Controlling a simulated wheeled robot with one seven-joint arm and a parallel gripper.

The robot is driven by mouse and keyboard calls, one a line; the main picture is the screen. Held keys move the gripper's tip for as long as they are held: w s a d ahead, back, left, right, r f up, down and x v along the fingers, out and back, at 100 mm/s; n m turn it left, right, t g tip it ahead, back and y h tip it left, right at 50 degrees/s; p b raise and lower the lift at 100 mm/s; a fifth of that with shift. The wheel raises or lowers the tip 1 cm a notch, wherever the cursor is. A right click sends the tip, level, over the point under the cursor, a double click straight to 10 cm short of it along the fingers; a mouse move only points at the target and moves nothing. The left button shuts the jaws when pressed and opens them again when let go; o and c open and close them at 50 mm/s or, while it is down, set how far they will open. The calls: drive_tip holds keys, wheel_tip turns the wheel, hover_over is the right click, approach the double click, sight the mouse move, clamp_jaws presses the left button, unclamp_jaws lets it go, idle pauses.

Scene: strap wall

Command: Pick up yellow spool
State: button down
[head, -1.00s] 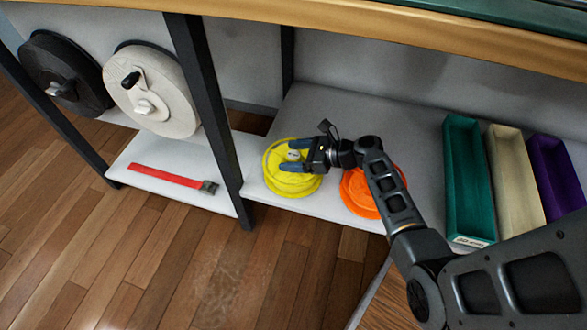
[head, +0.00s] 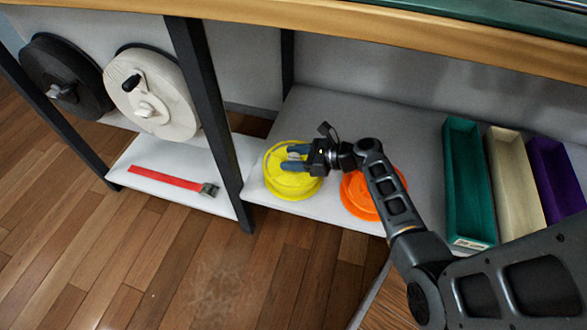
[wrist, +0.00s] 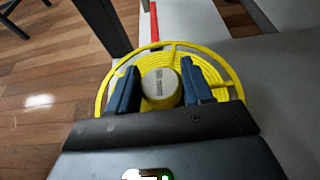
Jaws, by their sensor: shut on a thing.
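The yellow spool (head: 291,187) lies flat on the grey shelf, near its front left corner by the dark post. My gripper (head: 293,158) reaches over it from the right. In the wrist view, the yellow spool (wrist: 222,72) fills the space ahead of my gripper (wrist: 160,86). The two blue fingers are closed on the spool's pale round hub (wrist: 161,85), one on each side. The spool still appears to be at shelf level; I cannot tell whether it is touching the shelf.
An orange spool (head: 356,196) lies just right, partly under my arm. Teal (head: 463,180), cream (head: 512,180) and purple (head: 556,175) bins stand further right. A red strap (head: 165,177) lies on the left shelf. A dark post (head: 205,110) stands close left. A wooden edge (head: 380,27) runs above.

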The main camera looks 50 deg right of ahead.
drive_tip(key=shift+r, duration=0.1)
idle(0.5)
drive_tip(key=shift+r+p, duration=0.6)
drive_tip(key=shift+r, duration=0.2)
wheel_tip(320, 180, up, 3)
drive_tip(key=shift+f+p, duration=0.2)
drive_tip(key=shift+p, duration=0.6)
drive_tip(key=s+d+r+p, duration=0.3)
drive_tip(key=s+d+r, duration=0.3)
drive_tip(key=d, duration=0.4)
drive_tip(key=shift+r, duration=0.35)
